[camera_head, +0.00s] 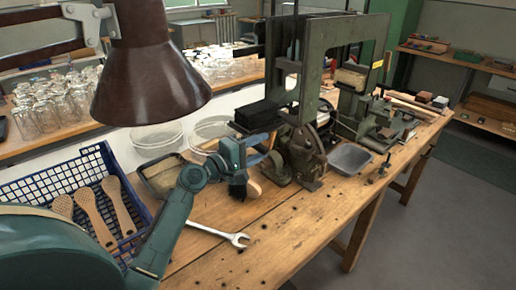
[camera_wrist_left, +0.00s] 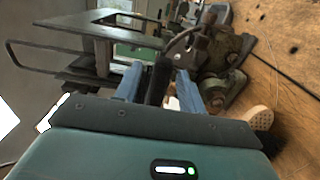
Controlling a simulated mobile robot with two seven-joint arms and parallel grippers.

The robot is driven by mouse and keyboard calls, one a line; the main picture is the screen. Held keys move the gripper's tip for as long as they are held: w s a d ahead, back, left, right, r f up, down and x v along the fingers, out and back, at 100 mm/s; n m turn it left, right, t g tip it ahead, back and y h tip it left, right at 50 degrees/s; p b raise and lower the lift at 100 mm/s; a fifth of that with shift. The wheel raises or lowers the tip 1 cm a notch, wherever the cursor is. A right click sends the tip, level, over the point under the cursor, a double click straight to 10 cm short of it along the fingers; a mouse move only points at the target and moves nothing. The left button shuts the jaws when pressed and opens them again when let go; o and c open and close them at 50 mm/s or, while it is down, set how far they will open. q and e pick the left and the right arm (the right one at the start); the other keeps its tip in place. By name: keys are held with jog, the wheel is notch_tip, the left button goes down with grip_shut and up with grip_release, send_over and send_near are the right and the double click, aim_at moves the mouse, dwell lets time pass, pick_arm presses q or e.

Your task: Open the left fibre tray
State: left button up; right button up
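A green tufting machine (camera_head: 303,105) stands on the bench. A black ribbed, tray-like block (camera_head: 258,117) sits at its left side; I cannot tell whether it is the left fibre tray or whether it is open. My left gripper (camera_head: 268,143) is in front of the machine, just below this block. In the left wrist view its blue fingers (camera_wrist_left: 157,82) are apart, with a black handle-like bar (camera_wrist_left: 158,76) between them. Gaps seem to show beside the bar. A dark flat plate on a frame (camera_wrist_left: 90,24) shows beyond. My right gripper is not in view.
A wooden brush with black bristles (camera_head: 238,190) is just below my left gripper. A wrench (camera_head: 225,236), a dark-rimmed bin (camera_head: 160,178), a blue crate (camera_head: 128,222) with wooden brush bodies and a grey metal tray (camera_head: 349,158) are nearby. The front bench is mostly clear.

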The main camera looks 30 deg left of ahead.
pick_arm(q)
jog(key=b+v, duration=0.2)
jog(key=v, duration=1.1)
jog(key=shift+b, duration=0.35)
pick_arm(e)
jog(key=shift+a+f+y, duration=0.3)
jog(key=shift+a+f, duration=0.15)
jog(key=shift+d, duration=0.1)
